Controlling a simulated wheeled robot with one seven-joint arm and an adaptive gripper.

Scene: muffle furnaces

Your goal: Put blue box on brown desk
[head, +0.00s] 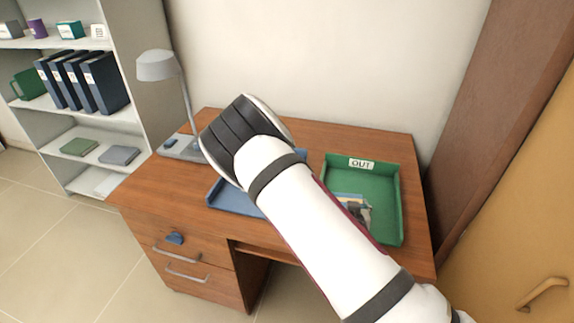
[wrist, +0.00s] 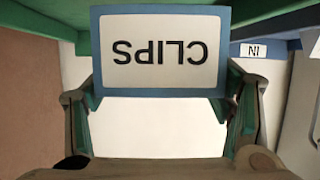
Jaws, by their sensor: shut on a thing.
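My gripper (wrist: 160,95) is shut on a blue-edged box with a white face reading CLIPS (wrist: 160,50). The text is upside down in the wrist view, and a finger stands at each side of the box. In the head view my raised arm crosses the brown desk (head: 170,200) and hides part of it. A bit of dark gripper (head: 363,212) shows beside my arm, over the green OUT tray (head: 388,190). Whether the box touches the tray, I cannot tell.
A blue tray (head: 230,197) lies left of the green one, partly hidden; its IN label (wrist: 253,51) shows in the wrist view. A grey lamp (head: 158,66) stands at the desk's back left. The front left desktop is bare. A shelf (head: 125,118) stands at left.

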